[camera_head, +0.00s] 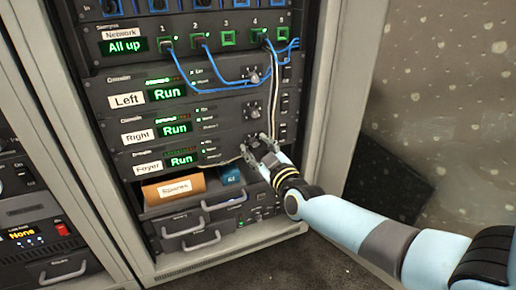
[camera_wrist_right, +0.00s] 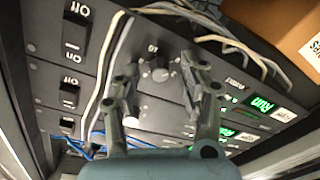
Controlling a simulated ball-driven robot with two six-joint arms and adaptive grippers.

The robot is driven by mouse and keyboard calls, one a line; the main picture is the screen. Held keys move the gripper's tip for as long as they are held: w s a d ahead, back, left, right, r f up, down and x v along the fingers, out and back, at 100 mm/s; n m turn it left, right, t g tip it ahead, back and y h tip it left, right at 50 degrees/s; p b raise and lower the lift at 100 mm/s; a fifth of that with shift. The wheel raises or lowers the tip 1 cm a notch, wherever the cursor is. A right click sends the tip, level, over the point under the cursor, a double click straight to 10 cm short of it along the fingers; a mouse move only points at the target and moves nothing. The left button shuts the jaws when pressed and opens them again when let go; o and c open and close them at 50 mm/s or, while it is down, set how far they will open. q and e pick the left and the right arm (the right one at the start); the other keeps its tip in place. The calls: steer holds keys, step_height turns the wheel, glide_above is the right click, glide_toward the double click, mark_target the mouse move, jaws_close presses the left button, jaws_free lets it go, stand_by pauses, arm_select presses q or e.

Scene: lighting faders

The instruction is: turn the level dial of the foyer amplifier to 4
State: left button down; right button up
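The foyer amplifier (camera_head: 150,166) is the lowest of three stacked amplifiers in the head view, with a "Foyer" label and a green "Run" display (camera_head: 182,159). My right gripper (camera_head: 259,149) is in front of its right part and hides most of its dial there. In the right wrist view, upside down, the round dark level dial (camera_wrist_right: 159,69) shows between the two fingers of my right gripper (camera_wrist_right: 159,76). The fingers are open, one on each side of the dial, with a gap to it. Contact is not visible. The dial's exact setting is too small to read. My left gripper is not in view.
The right amplifier (camera_head: 138,134) and left amplifier (camera_head: 126,98) sit above, with similar dials. White and dark cables (camera_head: 275,95) hang close beside the gripper. Rocker switches (camera_wrist_right: 76,33) line the panel's edge. An open drawer below holds an orange "Spares" box (camera_head: 174,188) and a blue item (camera_head: 230,175).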

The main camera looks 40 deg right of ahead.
jaws_close()
steer(key=shift+m, duration=0.3)
